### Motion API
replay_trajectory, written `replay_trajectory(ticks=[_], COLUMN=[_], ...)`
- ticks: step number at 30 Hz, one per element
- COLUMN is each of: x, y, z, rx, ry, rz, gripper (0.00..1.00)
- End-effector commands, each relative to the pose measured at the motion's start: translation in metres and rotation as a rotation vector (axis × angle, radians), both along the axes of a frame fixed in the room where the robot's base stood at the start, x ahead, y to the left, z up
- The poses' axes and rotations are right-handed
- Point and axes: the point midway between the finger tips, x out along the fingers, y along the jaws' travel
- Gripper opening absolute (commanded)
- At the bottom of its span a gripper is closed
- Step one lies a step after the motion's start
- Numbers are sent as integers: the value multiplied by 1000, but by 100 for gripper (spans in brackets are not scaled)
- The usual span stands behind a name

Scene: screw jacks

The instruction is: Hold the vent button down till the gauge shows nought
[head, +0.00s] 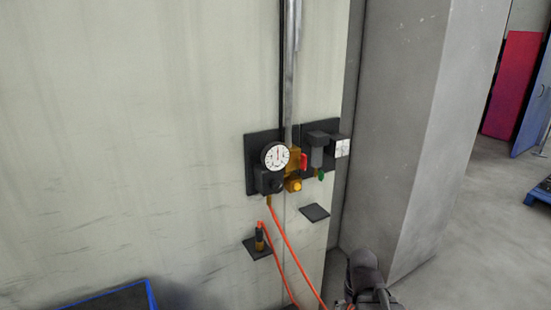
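A round white-faced gauge (275,156) is mounted on a dark plate on the pale wall. Its needle seems to point roughly upward, but the reading is too small to make out. Right of it is a brass-coloured valve body (292,170) with a red lever (304,162) and a round yellow-orange knob or button (296,187) low on its front. I cannot tell for sure that this is the vent button. My gripper (352,303) is only partly in view at the bottom edge, below and apart from the panel; its fingers are not clear.
A second dark plate carries a black unit (318,150) with a green part (321,175) beneath. Two small shelves jut out below; the left shelf (253,250) bears an upright fitting (259,238). An orange hose (283,248) hangs down. A grey pillar (420,130) stands right.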

Motion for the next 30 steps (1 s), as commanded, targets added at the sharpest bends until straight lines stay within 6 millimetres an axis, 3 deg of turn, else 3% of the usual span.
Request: replay_trajectory(ticks=[1,8,30], x=[0,0,0], y=[0,0,0], z=[0,0,0], rx=[0,0,0], ry=[0,0,0], rz=[0,0,0], gripper=[67,0,0])
